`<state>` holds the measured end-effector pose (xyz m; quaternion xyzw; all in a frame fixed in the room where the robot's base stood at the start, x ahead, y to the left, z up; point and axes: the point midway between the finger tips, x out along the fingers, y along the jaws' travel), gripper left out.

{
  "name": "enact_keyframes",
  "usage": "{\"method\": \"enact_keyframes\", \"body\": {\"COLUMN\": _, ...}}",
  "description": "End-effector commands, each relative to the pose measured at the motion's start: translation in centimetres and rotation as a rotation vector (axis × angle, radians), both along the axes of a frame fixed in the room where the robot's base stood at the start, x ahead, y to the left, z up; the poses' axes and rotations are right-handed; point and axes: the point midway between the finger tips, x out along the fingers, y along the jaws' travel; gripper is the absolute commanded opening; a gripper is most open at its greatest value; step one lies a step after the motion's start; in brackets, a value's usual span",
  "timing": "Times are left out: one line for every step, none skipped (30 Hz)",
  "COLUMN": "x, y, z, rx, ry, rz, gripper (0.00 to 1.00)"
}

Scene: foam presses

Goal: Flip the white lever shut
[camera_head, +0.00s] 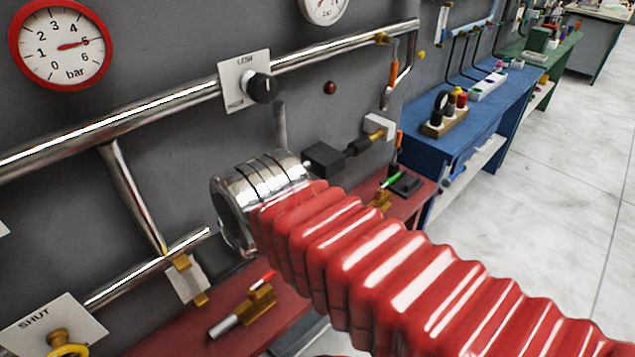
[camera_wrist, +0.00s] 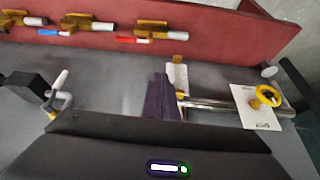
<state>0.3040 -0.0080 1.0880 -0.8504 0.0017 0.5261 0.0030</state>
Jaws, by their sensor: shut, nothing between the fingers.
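A flat white piece with brass fittings at both ends (camera_head: 188,278), perhaps the white lever, stands against the grey wall across the lower metal pipe. It also shows near the middle of the wrist view (camera_wrist: 176,77). I cannot tell for certain whether it is open or shut. My gripper (camera_wrist: 162,98) shows as purple fingers in the wrist view, shut and empty. The fingers appear just left of the white piece; I cannot tell if they touch it. In the head view my gripper is hidden behind my red ribbed arm.
A SHUT plate (camera_head: 51,327) with a yellow ring handle (camera_head: 69,350) sits along the lower pipe. A red bench (camera_head: 235,310) with brass-fitted tools runs below. A LOW/HIGH knob (camera_head: 262,87) and a pressure gauge (camera_head: 60,43) are higher up. A black box (camera_head: 323,159) juts from the wall.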

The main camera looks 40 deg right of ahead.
Motion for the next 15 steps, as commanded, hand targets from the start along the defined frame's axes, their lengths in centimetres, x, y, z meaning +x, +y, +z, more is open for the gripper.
{"method": "enact_keyframes", "body": {"x": 0.4, "y": -0.9, "z": 0.2, "rx": 0.003, "ry": 0.014, "rz": -0.012, "gripper": 0.0}}
{"method": "enact_keyframes", "body": {"x": 0.6, "y": -1.3, "z": 0.3, "rx": 0.006, "ry": 0.025, "rz": -0.015, "gripper": 0.0}}
{"method": "enact_keyframes", "body": {"x": 0.9, "y": -1.8, "z": 0.5, "rx": 0.01, "ry": 0.04, "rz": -0.019, "gripper": 0.0}}
{"method": "enact_keyframes", "body": {"x": 1.2, "y": -2.2, "z": 0.6, "rx": 0.014, "ry": 0.051, "rz": -0.022, "gripper": 0.0}}
{"method": "enact_keyframes", "body": {"x": 1.4, "y": -2.7, "z": 0.7, "rx": 0.018, "ry": 0.063, "rz": -0.024, "gripper": 0.0}}
{"method": "enact_keyframes", "body": {"x": 1.8, "y": -3.3, "z": 0.9, "rx": 0.025, "ry": 0.079, "rz": -0.027, "gripper": 0.0}}
{"method": "enact_keyframes", "body": {"x": 2.1, "y": -3.8, "z": 1.1, "rx": 0.032, "ry": 0.09, "rz": -0.029, "gripper": 0.0}}
{"method": "enact_keyframes", "body": {"x": 2.4, "y": -4.3, "z": 1.2, "rx": 0.038, "ry": 0.103, "rz": -0.03, "gripper": 0.0}}
{"method": "enact_keyframes", "body": {"x": 2.8, "y": -5.0, "z": 1.4, "rx": 0.049, "ry": 0.115, "rz": -0.031, "gripper": 0.0}}
{"method": "enact_keyframes", "body": {"x": 3.0, "y": -5.5, "z": 1.5, "rx": 0.056, "ry": 0.126, "rz": -0.031, "gripper": 0.0}}
{"method": "enact_keyframes", "body": {"x": 3.3, "y": -6.0, "z": 1.6, "rx": 0.065, "ry": 0.135, "rz": -0.031, "gripper": 0.0}}
{"method": "enact_keyframes", "body": {"x": 3.7, "y": -6.8, "z": 1.8, "rx": 0.076, "ry": 0.145, "rz": -0.031, "gripper": 0.0}}
{"method": "enact_keyframes", "body": {"x": 3.9, "y": -7.4, "z": 1.9, "rx": 0.086, "ry": 0.154, "rz": -0.032, "gripper": 0.0}}
{"method": "enact_keyframes", "body": {"x": 4.2, "y": -8.0, "z": 2.0, "rx": 0.097, "ry": 0.16, "rz": -0.032, "gripper": 0.0}}
{"method": "enact_keyframes", "body": {"x": 4.5, "y": -8.8, "z": 2.2, "rx": 0.11, "ry": 0.169, "rz": -0.031, "gripper": 0.0}}
